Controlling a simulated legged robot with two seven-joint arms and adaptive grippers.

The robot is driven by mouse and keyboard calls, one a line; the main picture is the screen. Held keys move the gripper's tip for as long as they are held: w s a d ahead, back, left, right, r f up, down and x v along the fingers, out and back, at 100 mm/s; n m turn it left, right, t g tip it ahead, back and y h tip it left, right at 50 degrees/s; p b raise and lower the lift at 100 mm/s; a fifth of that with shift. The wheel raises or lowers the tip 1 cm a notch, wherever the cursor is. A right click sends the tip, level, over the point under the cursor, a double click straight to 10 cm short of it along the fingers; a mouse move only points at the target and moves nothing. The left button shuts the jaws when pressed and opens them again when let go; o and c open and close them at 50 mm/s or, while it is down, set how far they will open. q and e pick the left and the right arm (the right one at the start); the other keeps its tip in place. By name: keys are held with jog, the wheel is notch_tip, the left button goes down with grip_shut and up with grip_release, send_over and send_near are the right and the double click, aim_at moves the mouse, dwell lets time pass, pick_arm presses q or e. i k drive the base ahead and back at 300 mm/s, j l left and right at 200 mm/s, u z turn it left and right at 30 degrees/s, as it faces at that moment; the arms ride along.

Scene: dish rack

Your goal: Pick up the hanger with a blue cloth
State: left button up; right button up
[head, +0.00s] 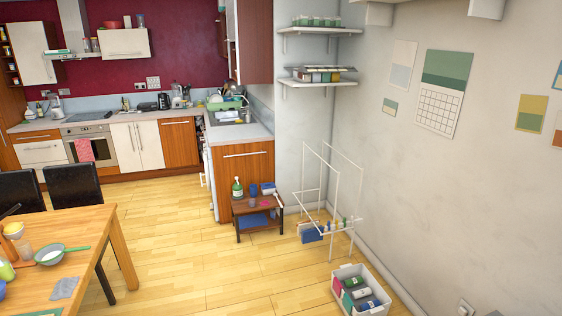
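A white drying rack (343,205) stands on the floor by the right wall. A blue cloth (311,233) hangs low at its left side. I cannot make out a hanger on it at this size. Several small colored pieces (343,222) sit along the rack's lower rail. More blue items lie on a small dark wooden side table (257,209) left of the rack; I cannot tell whether any is a cloth on a hanger. Neither of my grippers is in view.
A white crate (343,299) with several colored items stands on the floor in front of the rack. A wooden dining table (95,230) with bowls is at the left. Kitchen counters (245,150) line the back. The wooden floor (190,265) between is open.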

aim_at(310, 234)
jog(key=i, duration=4.4)
